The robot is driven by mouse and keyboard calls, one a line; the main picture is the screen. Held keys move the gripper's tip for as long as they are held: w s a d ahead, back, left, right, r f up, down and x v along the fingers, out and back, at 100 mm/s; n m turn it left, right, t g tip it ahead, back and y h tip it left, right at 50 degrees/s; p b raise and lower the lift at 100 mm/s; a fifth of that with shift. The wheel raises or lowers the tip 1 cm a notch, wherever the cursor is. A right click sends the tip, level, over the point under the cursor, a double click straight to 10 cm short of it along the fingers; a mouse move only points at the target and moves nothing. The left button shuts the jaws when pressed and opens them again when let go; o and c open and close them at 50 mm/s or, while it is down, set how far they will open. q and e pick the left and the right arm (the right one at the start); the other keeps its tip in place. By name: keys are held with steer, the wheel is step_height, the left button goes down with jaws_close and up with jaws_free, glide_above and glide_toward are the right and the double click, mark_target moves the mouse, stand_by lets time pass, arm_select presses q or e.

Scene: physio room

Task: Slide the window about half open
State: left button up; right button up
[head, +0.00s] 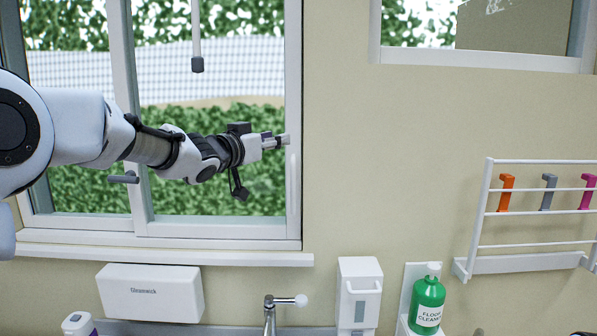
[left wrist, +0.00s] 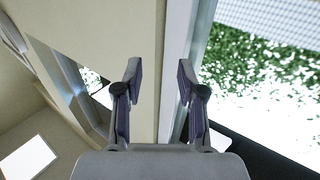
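The white-framed window (head: 144,226) fills the left of the head view, with hedge and fence behind its panes. Its right pane reaches the right jamb, where a slim white upright bar, seemingly a pull handle (head: 292,195), runs. My left arm crosses in front of the glass. My left gripper (head: 284,140) is at the upper part of that bar; contact cannot be told. In the left wrist view the fingers of the left gripper (left wrist: 158,82) are spread apart, with pale wall and white frame (left wrist: 176,50) seen between and beyond them. My right gripper is not in view.
A grey lever (head: 124,178) sits on the middle upright, and a dark-tipped rod (head: 197,64) hangs before the glass. Below the sill (head: 170,255) are a white dispenser (head: 150,293), a tap (head: 270,305) and a green bottle (head: 427,300). A white rack (head: 520,263) is right.

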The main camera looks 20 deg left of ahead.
arm_select(q)
step_height(320, 180, down, 4)
steer(key=w+b, duration=0.1)
steer(key=b, duration=0.8)
glide_toward(292, 174)
steer(key=w, duration=0.3)
steer(key=p+x, duration=0.1)
steer(key=x, duration=0.1)
steer(key=d+p+x, duration=0.1)
steer(key=x, duration=0.1)
steer(key=shift+s, duration=0.2)
steer(key=x, duration=0.1)
steer(key=p+x, duration=0.2)
steer(key=x, duration=0.1)
steer(key=shift+a+f, duration=0.15)
steer(key=shift+f, duration=0.15)
steer(key=shift+w+f, duration=0.1)
steer(key=shift+w, duration=0.1)
steer(key=shift+s, duration=0.2)
steer(key=shift+c, duration=0.2)
steer(key=shift+s, duration=0.15)
jaws_close()
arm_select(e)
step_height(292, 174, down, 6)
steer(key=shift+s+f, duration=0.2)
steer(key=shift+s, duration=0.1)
